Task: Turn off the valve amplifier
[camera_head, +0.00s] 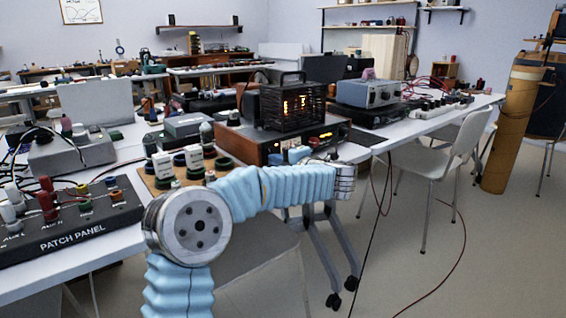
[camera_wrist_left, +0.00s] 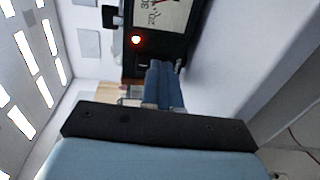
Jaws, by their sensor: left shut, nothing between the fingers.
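The valve amplifier (camera_head: 246,146) stands on the white bench in the head view, a low wood-sided unit with a black cage (camera_head: 283,117) on top. Orange light glows inside the cage. In the left wrist view, a dark panel (camera_wrist_left: 157,46), which appears to be its front, carries a pale meter (camera_wrist_left: 173,14) and a lit red lamp (camera_wrist_left: 136,40). My left gripper (camera_head: 290,154) is at the amplifier's front; its blue fingers (camera_wrist_left: 164,66) are shut and empty, close to the panel. I cannot tell whether they touch it. The power control is not clear. My right gripper is out of view.
A patch panel (camera_head: 75,232) and a board with terminals (camera_head: 160,181) lie to the left on the bench. A grey instrument (camera_head: 368,94) stands behind to the right. A white chair (camera_head: 461,145) and hanging cables are right of my arm. Open floor lies front right.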

